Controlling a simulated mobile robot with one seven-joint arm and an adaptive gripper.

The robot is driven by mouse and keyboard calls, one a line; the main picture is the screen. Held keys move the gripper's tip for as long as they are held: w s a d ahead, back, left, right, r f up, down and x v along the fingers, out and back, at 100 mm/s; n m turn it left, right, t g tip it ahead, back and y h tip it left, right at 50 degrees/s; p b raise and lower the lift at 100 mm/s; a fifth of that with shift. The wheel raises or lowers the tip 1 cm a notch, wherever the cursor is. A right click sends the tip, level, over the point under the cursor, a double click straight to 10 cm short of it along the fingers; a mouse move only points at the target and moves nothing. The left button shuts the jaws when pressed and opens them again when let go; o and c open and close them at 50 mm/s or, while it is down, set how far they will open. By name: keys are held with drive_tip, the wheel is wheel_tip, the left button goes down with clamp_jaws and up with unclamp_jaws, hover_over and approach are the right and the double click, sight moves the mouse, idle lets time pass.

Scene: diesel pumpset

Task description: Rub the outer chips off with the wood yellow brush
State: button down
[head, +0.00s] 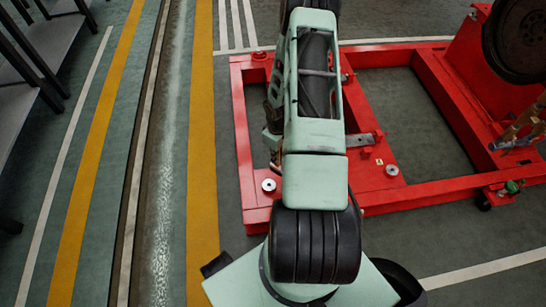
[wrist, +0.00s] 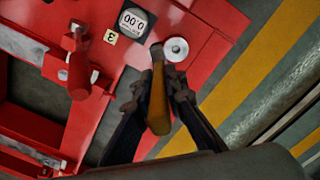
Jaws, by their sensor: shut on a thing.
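The yellow wood brush (wrist: 158,108) is between the two dark fingers of my gripper (wrist: 156,92) in the wrist view. The gripper is shut on its handle. The brush's dark far end points at the red frame (wrist: 205,45), close to a silver round disc (wrist: 176,49); I cannot tell whether it touches anything. The bristles cannot be made out. No chips can be told apart in either view. In the head view my arm hides most of the gripper and brush, above the left side of the red frame (head: 242,120).
A red post (wrist: 76,65) stands nearby. A dark wheel-like part (head: 520,38) is at the right. The floor by the yellow line (head: 202,130) is clear.

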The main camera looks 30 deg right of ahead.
drive_tip(key=s+d, duration=0.4)
drive_tip(key=d, duration=0.5)
drive_tip(key=shift+s+p, duration=0.25)
drive_tip(key=shift+p, duration=0.1)
drive_tip(key=shift+d, duration=0.1)
